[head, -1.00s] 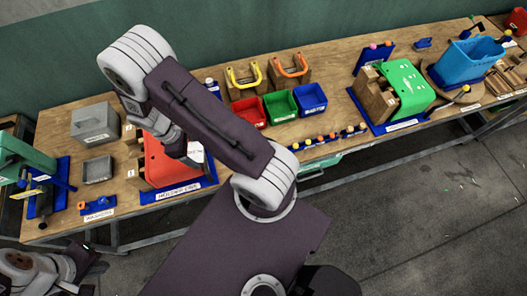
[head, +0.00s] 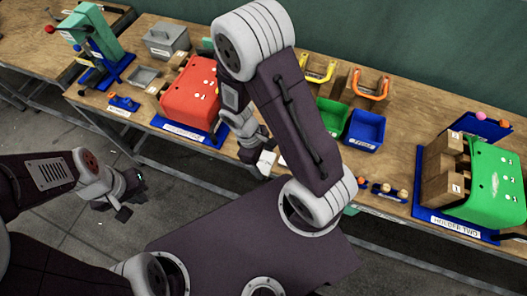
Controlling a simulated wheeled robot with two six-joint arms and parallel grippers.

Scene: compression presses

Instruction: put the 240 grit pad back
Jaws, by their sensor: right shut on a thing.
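My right gripper (head: 255,152) hangs over the front edge of the bench, right of the red block. It is shut on a small pale piece (head: 266,161), mostly hidden by the gripper. I cannot read any marking on it, so I cannot tell whether it is the 240 grit pad. My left gripper (head: 130,196) is over the floor in front of the bench at the left, with its fingers apart and nothing visible between them. I cannot make out a place marked for a 240 grit pad.
The red block (head: 190,92) stands on a blue base. A green block (head: 490,188) stands on a base labelled "HOLDER TWO" at the right, beside wooden blocks (head: 437,178). Green (head: 331,112) and blue (head: 365,128) bins are behind my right arm. A grey box (head: 166,40) and tray (head: 143,77) are at the left.

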